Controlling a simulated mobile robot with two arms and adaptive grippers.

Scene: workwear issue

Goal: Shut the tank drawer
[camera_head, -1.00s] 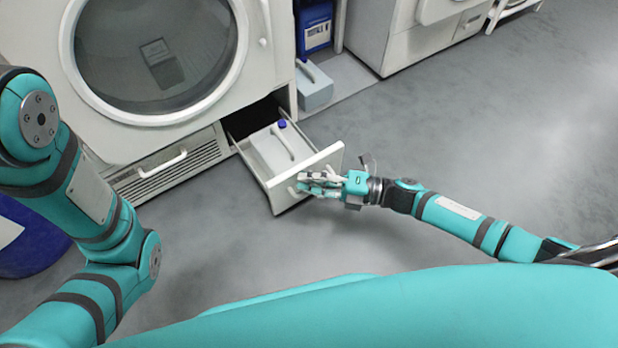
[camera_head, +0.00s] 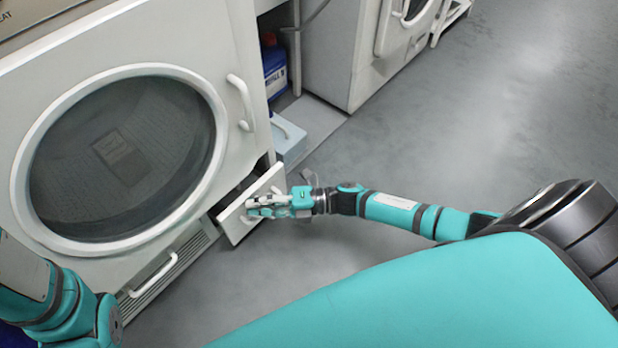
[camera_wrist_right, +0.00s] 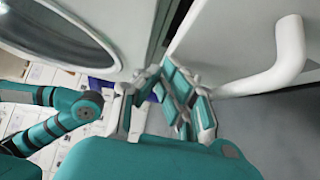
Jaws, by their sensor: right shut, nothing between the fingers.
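The tank drawer (camera_head: 237,228) sits low in the white dryer, at its right end. It stands partly out, with a narrow dark gap behind its white front; its inside is mostly hidden. My right gripper (camera_head: 256,206) is shut and empty, at the drawer front in the head view. In the right wrist view its fingers (camera_wrist_right: 172,88) are beside the edge of the drawer front (camera_wrist_right: 228,45). The white drawer handle (camera_wrist_right: 291,55) is to their right, not between them. Exact contact is hard to tell. My left arm shows, but its gripper does not.
The dryer's round door (camera_head: 120,160) is shut. A slatted panel with a handle (camera_head: 150,276) lies left of the drawer. A pale canister (camera_head: 289,138) and a blue container (camera_head: 275,72) stand in the gap right of the dryer. The grey floor (camera_head: 440,140) to the right is clear.

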